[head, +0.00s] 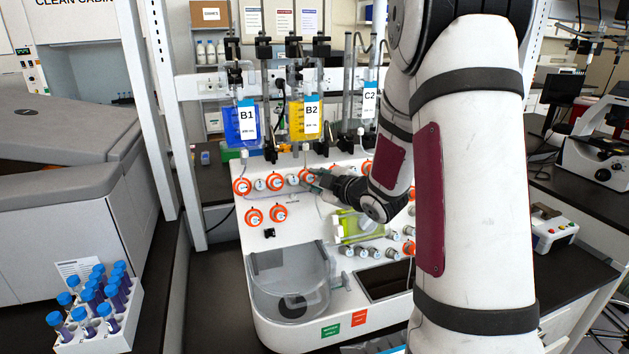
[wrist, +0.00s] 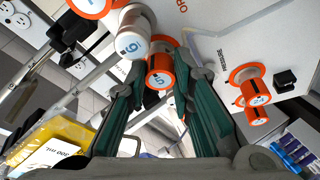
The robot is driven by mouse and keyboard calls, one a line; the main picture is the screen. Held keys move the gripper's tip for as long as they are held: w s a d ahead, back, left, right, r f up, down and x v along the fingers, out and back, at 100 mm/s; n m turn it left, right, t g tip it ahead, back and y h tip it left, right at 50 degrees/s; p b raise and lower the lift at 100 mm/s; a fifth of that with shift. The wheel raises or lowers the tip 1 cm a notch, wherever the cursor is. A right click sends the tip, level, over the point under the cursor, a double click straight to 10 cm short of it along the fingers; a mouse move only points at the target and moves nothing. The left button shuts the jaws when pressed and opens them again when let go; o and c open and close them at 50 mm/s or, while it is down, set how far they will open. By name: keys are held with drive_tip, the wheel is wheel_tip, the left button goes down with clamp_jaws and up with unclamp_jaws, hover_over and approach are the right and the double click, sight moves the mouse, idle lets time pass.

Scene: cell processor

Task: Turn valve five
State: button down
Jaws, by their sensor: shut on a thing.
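Valve five (wrist: 160,78) is an orange ring-shaped knob with a grey face marked 5. In the wrist view it sits between the two green fingers of my gripper (wrist: 163,88), which is shut on it. In the head view my gripper (head: 319,181) reaches in from the right to the upper valve row. The orange valve there (head: 306,176) is partly covered by the fingertips. A white knob (wrist: 132,47), its number looking like 6, stands close beside valve five in the wrist view.
The white cell processor (head: 265,332) carries several other orange and white knobs. Blue bag B1 (head: 240,122) and yellow bag B2 (head: 297,120) hang above the row. Lower orange valves (head: 254,216) are close by. A white tube rack (head: 118,332) stands front left.

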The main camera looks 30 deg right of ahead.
drive_tip(key=shift+r+n+g+y+p, duration=0.15)
drive_tip(key=shift+n+g+p, duration=0.25)
drive_tip(key=shift+n, duration=1.05)
drive_tip(key=shift+n+g+y+p, duration=0.25)
drive_tip(key=shift+n+g+p, duration=0.15)
drive_tip(key=shift+n, duration=1.05)
drive_tip(key=c, duration=1.4)
unclamp_jaws()
drive_tip(key=shift+w, duration=0.1)
drive_tip(key=shift+d, duration=0.1)
drive_tip(key=v, duration=1.2)
drive_tip(key=shift+r, duration=0.1)
